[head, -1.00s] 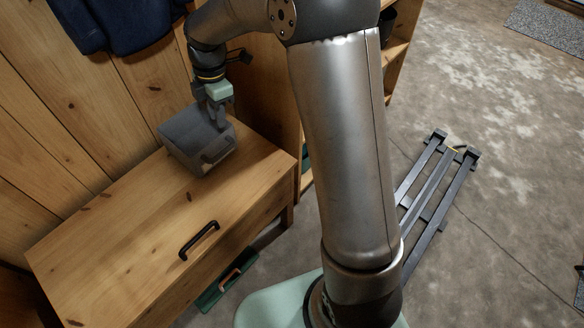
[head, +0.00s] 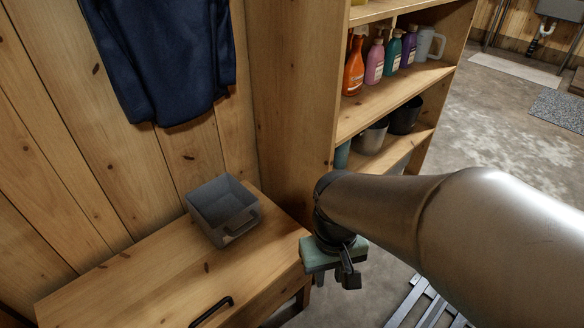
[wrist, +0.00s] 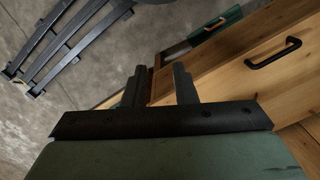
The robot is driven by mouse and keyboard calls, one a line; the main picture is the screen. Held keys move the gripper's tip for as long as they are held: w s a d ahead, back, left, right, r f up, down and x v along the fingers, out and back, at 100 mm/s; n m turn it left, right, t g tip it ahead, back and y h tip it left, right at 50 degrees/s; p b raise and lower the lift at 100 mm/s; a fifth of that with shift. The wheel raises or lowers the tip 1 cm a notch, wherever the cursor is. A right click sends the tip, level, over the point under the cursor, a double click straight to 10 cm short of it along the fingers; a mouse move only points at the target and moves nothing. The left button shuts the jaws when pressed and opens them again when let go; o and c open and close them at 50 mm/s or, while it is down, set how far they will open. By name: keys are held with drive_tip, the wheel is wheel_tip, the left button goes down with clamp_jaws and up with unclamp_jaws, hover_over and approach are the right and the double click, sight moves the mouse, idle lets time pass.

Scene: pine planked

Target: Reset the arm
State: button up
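My gripper (head: 347,276) hangs beside the right end of the wooden chest in the head view, apart from everything there. In the wrist view its two dark fingers (wrist: 160,88) stand apart with nothing between them. A grey open-topped bin (head: 222,208) with a handle on its front stands upright on the chest top (head: 150,280), near the wall. The bin looks empty from above. My arm crosses the right part of the head view and hides some floor.
A wooden shelf unit (head: 400,90) with several bottles (head: 372,60) stands behind my gripper. Dark clothing (head: 165,60) hangs on the plank wall. A black metal frame (wrist: 75,40) lies on the floor. A black drawer handle (wrist: 272,53) sticks out from the chest.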

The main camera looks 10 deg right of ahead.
wheel_tip(320, 180, up, 29)
drive_tip(key=a+t+p, duration=0.1)
drive_tip(key=p, duration=2.5)
drive_tip(key=shift+a, duration=0.25)
